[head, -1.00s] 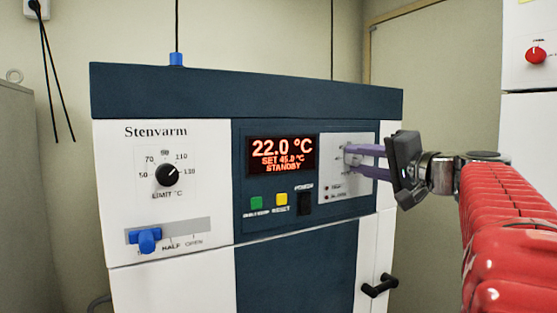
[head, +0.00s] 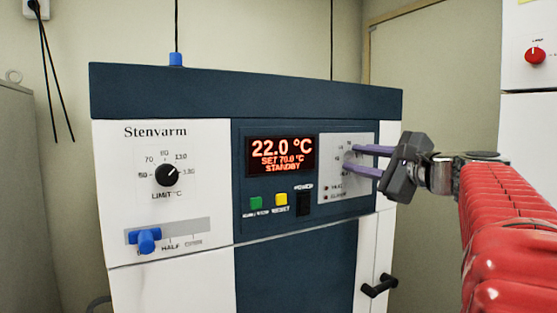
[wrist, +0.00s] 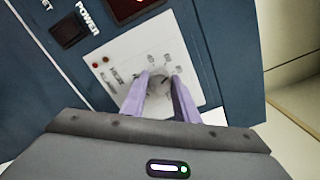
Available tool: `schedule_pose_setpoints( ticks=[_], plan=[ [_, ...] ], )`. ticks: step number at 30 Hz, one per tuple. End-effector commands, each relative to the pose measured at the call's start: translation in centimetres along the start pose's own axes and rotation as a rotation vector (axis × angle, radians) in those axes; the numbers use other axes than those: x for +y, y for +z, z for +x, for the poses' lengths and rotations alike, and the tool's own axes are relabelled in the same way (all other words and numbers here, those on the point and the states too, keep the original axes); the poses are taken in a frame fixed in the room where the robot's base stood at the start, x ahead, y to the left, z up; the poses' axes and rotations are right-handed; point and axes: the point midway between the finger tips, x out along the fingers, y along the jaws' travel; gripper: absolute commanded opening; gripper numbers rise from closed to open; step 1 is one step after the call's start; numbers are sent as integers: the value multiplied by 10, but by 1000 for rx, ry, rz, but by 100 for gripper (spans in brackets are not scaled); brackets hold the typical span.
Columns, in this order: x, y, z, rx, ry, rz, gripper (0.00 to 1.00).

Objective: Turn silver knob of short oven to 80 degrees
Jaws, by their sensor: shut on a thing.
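The short oven (head: 170,230) is a white and dark blue cabinet marked Stenvarm. Its display (head: 281,156) reads 22.0 °C, SET 70.0 °C, STANDBY. The silver knob is on the light panel right of the display; in the wrist view the knob (wrist: 158,79) shows between my fingers. My gripper (head: 349,159) reaches in from the right, its purple fingers one on each side of the knob and shut on it. In the wrist view my gripper (wrist: 160,82) is tilted relative to the panel. In the head view the fingers hide most of the knob.
A black limit knob (head: 168,175) and a blue slider (head: 147,240) are at the oven's left. Green (head: 256,203) and yellow (head: 281,200) buttons and a black power switch (head: 304,204) sit below the display. A white unit with a red knob (head: 536,55) stands at right.

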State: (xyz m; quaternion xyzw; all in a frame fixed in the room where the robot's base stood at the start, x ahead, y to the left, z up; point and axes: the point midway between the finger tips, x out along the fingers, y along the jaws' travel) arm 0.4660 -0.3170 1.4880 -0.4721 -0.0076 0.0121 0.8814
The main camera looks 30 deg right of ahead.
Motion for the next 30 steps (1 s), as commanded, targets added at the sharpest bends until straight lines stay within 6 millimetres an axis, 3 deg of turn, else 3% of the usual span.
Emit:
schedule_pose_setpoints(
  ticks=[15,30],
  plan=[
    [5,-6,0,9,8,356,5],
    [5,-6,1,9,8,400,5]
  ],
)
